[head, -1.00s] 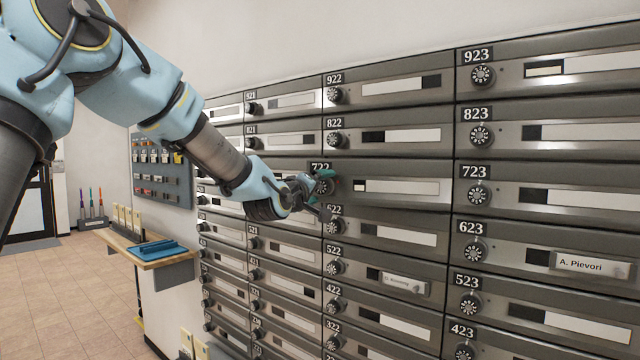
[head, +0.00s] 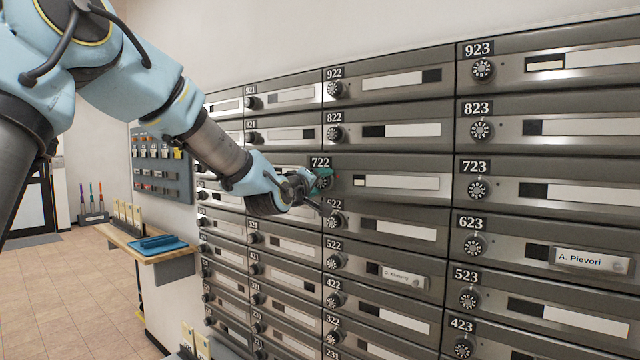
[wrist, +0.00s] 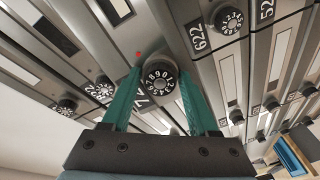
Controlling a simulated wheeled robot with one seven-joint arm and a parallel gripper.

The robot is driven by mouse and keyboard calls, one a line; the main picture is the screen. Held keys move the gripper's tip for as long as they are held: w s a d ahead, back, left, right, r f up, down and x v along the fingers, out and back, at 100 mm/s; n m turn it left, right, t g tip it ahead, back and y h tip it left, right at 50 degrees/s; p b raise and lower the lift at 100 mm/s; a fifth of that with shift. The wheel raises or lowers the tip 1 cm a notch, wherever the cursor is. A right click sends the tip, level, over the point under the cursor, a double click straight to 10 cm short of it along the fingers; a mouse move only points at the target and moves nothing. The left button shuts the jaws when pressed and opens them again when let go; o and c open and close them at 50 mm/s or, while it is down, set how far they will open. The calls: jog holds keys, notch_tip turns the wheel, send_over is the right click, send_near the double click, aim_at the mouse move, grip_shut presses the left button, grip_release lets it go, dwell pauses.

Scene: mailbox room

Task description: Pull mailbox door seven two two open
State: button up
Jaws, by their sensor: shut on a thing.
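Mailbox door 722 (head: 410,184) is a grey metal door with a white name strip and a dark square, in the middle column in the head view. Its number plate (head: 320,162) is at its upper left. Its round numbered dial (wrist: 160,82) shows in the wrist view between the two green fingers of my gripper (wrist: 161,76). My gripper (head: 325,178) is shut on this dial, one finger on each side. The door looks about level with its neighbours; I cannot tell whether it stands slightly ajar.
Door 822 (head: 410,131) is directly above, door 622 (head: 405,231) below and door 723 (head: 560,188) to the right. A wooden shelf (head: 125,240) with a blue tray (head: 158,246) stands at the left.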

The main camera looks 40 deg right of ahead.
grip_shut()
jog(key=shift+s+a+f, duration=0.1)
